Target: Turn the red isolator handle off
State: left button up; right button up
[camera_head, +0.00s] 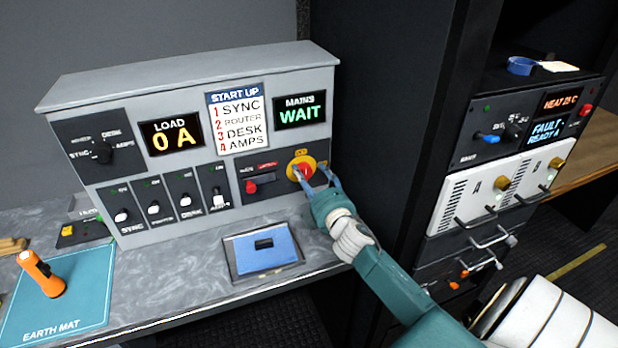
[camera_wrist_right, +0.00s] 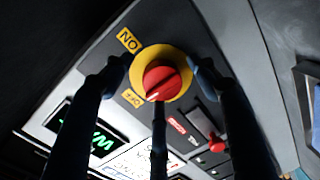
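The red isolator handle (camera_head: 301,168) sits on a round yellow plate at the right end of the grey console (camera_head: 190,72). My right gripper (camera_head: 315,172) is at the handle. In the wrist view its dark fingers are spread around the yellow plate, with visible gaps to the red handle. My left gripper is out of view.
The MAINS display (camera_head: 300,112) reads WAIT. A small red switch (camera_head: 252,187) sits left of the handle. A blue pad (camera_head: 264,249) lies in front of the console. An orange torch (camera_head: 42,273) stands on the earth mat (camera_head: 85,290). A dark rack (camera_head: 400,130) rises close to the right.

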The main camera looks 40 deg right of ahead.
jog(key=shift+a, duration=0.1)
jog(key=shift+s+a, duration=0.15)
jog(key=v, duration=1.1)
jog(key=shift+s, duration=0.35)
